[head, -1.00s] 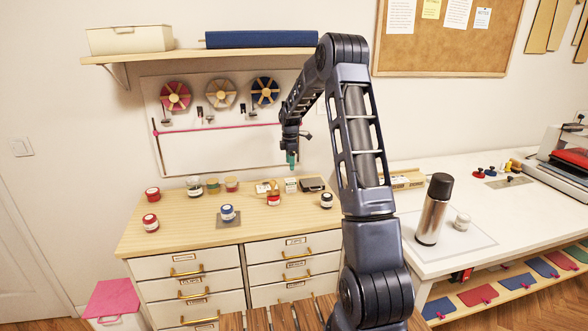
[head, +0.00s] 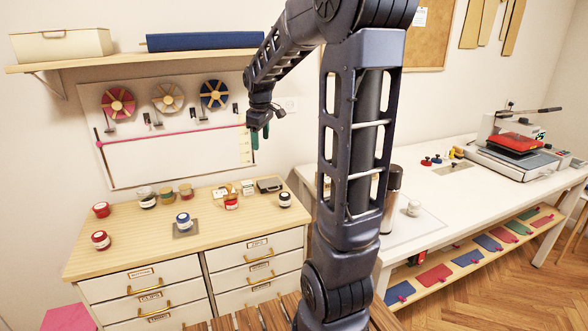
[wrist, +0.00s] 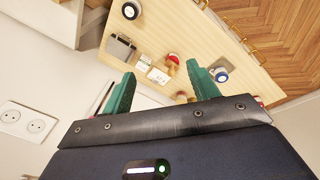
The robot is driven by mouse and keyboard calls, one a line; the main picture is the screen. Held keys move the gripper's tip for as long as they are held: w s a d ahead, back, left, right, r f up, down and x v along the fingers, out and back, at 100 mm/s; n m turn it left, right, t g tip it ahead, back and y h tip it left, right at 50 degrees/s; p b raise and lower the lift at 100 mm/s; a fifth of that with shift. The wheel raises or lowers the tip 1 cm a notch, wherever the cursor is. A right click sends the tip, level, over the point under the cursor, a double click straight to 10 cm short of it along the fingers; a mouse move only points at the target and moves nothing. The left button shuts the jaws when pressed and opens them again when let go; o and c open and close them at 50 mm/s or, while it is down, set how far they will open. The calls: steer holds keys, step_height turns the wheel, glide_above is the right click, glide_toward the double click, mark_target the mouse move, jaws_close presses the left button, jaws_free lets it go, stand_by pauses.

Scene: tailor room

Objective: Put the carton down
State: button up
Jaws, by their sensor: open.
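A small white carton (head: 248,187) with dark print stands on the wooden top of the drawer cabinet (head: 140,237), near its back edge. In the wrist view, a small white box (wrist: 143,62) next to the dark tin looks like the same carton, between and beyond the fingers. My gripper (head: 260,135) hangs above the back of the cabinet, its green fingers pointing down. The fingers (wrist: 160,74) are apart with nothing held between them. The carton stands below the gripper, not touching it.
A dark tin (head: 269,184) stands right of the carton, and a red-labelled jar (head: 231,201) is close in front. Several other jars stand on the cabinet.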

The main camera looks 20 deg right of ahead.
steer(key=s+d+m+t, duration=0.1)
steer(key=s+m, duration=0.8)
steer(key=s, duration=1.7)
steer(key=shift+s+t, duration=0.4)
steer(key=shift+t, duration=0.3)
steer(key=shift+d+r, duration=0.1)
